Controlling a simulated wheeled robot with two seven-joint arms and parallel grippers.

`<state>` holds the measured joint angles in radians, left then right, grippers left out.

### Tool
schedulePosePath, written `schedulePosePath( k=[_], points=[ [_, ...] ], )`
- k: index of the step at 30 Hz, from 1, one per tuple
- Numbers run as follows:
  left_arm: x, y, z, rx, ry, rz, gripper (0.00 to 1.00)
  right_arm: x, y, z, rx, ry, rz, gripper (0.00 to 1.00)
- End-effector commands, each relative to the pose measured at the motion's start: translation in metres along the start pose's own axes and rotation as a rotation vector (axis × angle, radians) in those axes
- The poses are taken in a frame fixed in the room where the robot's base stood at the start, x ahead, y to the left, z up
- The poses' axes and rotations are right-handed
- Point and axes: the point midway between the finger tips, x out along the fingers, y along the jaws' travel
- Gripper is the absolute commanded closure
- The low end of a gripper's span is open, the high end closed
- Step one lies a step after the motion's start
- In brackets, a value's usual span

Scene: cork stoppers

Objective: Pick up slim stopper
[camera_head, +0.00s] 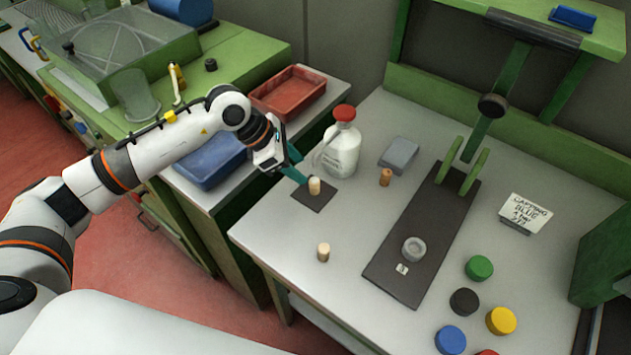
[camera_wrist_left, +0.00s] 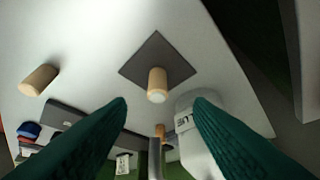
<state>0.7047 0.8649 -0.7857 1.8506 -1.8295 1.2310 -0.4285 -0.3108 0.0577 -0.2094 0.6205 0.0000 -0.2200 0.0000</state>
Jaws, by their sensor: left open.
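Three cork stoppers stand on the bench. A pale one (camera_head: 314,186) stands on a small dark square mat (camera_head: 301,196). Another pale one (camera_head: 323,252) stands nearer the front edge. A browner one (camera_head: 385,177) stands behind, by the white bottle. I cannot tell surely which is the slim one. My left gripper (camera_head: 297,168) is just behind and left of the mat stopper. In the left wrist view its teal fingers (camera_wrist_left: 161,102) are spread, with the mat stopper (camera_wrist_left: 157,80) beyond the tips, centred between them and untouched. The front pale stopper (camera_wrist_left: 38,80) lies off to the left.
A white red-capped bottle (camera_head: 342,148) stands close behind the gripper. A grey box (camera_head: 398,154) and a dark capping stand (camera_head: 397,262) with a clear ring are to the right. Coloured caps lie front right. Blue (camera_head: 205,167) and red (camera_head: 287,93) trays sit left.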

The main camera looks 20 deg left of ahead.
Motion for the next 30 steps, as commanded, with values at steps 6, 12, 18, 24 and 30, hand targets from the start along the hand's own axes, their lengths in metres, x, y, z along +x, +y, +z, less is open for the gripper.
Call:
schedulePosePath(
  k=[6,12,18,24,30],
  points=[
    [0.020,0.003,-0.003,-0.001,0.000,0.005,0.53,-0.014,-0.025,0.004,-0.004,-0.003,-0.031,0.59],
    [0.049,0.002,-0.002,-0.002,0.000,0.003,0.53,-0.022,-0.031,0.005,-0.001,-0.003,-0.038,0.59],
    [0.055,0.002,-0.002,0.001,0.001,-0.001,0.53,-0.022,-0.026,0.006,0.001,-0.004,-0.033,0.59],
    [0.055,0.002,-0.002,0.000,0.001,0.000,0.69,-0.021,-0.016,0.008,0.004,-0.007,-0.020,0.59],
    [0.055,0.002,-0.002,0.000,0.001,0.000,1.00,-0.021,-0.014,0.008,0.002,-0.008,-0.017,0.59]
  ],
)
